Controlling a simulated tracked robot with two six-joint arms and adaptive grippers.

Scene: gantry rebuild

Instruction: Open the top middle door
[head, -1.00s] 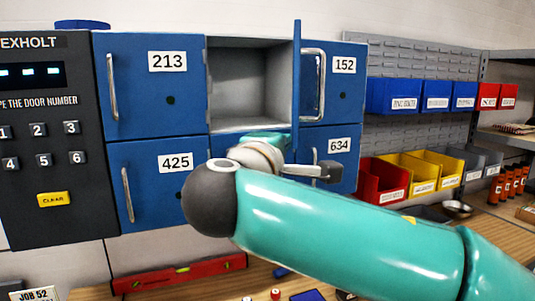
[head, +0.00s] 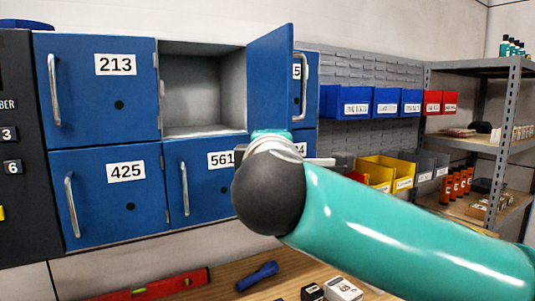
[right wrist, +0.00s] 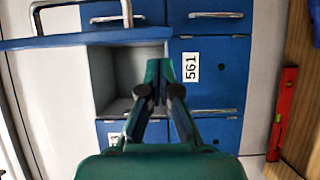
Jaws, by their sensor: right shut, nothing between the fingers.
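The top middle door (head: 270,78) stands open, swung out on the right side of its compartment. The open compartment (head: 205,88) is grey inside and looks empty. In the turned right wrist view, the door (right wrist: 85,40) is a thin blue slab across the upper left, with a silver handle (right wrist: 45,15) beyond it. My right gripper (right wrist: 158,72) is shut and empty in front of the cabinet, over the compartment's edge near the 561 label. In the head view my right wrist hides the gripper's fingers. My left gripper is not in view.
Shut doors 213 (head: 103,85), 425 (head: 110,190) and 561 (head: 190,190) surround the compartment. The open door partly covers the top right door. A keypad panel (head: 15,190) is at left. Bins (head: 345,102) and a shelf rack (head: 480,68) are at right. A red level (head: 150,288) lies below.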

